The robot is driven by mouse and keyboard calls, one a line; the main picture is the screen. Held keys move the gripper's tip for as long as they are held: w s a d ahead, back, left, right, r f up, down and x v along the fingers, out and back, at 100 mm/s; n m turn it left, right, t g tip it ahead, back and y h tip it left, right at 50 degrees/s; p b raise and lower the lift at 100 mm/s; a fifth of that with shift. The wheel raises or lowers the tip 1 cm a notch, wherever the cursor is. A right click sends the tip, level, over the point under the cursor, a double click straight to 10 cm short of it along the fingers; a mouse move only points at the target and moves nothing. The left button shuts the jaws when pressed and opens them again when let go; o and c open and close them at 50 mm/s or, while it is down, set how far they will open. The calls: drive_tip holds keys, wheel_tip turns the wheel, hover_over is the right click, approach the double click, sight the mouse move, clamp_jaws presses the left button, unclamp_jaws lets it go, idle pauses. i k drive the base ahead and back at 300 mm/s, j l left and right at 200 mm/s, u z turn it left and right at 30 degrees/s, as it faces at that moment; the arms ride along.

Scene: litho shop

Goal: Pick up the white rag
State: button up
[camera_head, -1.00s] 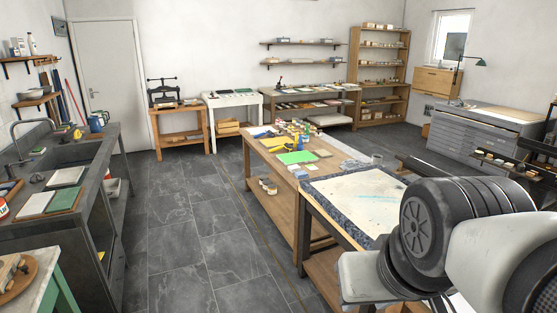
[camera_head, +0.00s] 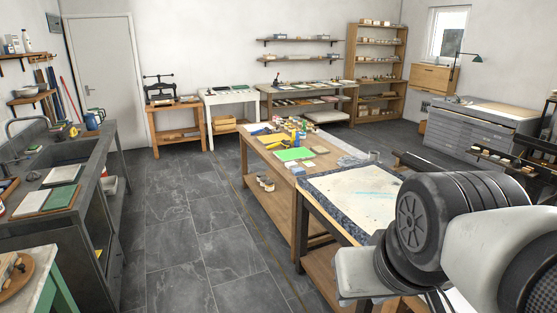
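I cannot make out a white rag for certain in the head view. A pale flat item (camera_head: 326,117) lies low under the back table, too small to identify. A pale sheet or slab (camera_head: 352,193) with faint blue marks lies on the near worktable. My arm's links fill the lower right and hide part of that table. My gripper is out of view.
A long wooden worktable (camera_head: 268,178) with bottles and a green sheet (camera_head: 294,154) stands in the middle. A dark sink counter (camera_head: 92,150) stands at left, and a grey drawer cabinet (camera_head: 480,128) at right. The tiled floor (camera_head: 185,235) between sink and worktable is clear.

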sight(290, 165)
drive_tip(key=i+j+u, duration=0.35)
drive_tip(key=i, duration=0.45)
drive_tip(key=i+u, duration=0.35)
drive_tip(key=i, duration=0.4)
drive_tip(key=i+j+z, duration=0.1)
drive_tip(key=i, duration=1.55)
drive_tip(key=i+z, duration=0.2)
drive_tip(key=i, duration=0.3)
drive_tip(key=i+j+z, duration=0.2)
drive_tip(key=i, duration=0.3)
drive_tip(key=i+j+z, duration=0.15)
drive_tip(key=i, duration=0.35)
drive_tip(key=i+z, duration=0.15)
drive_tip(key=z, duration=0.25)
drive_tip(key=i+z, duration=0.2)
drive_tip(key=z, duration=0.25)
drive_tip(key=i+z, duration=0.15)
drive_tip(key=z, duration=0.25)
drive_tip(key=i+j+z, duration=0.1)
drive_tip(key=z, duration=0.35)
drive_tip(key=i+j+z, duration=0.15)
drive_tip(key=z, duration=0.15)
drive_tip(key=i+j+z, duration=0.15)
drive_tip(key=z, duration=0.15)
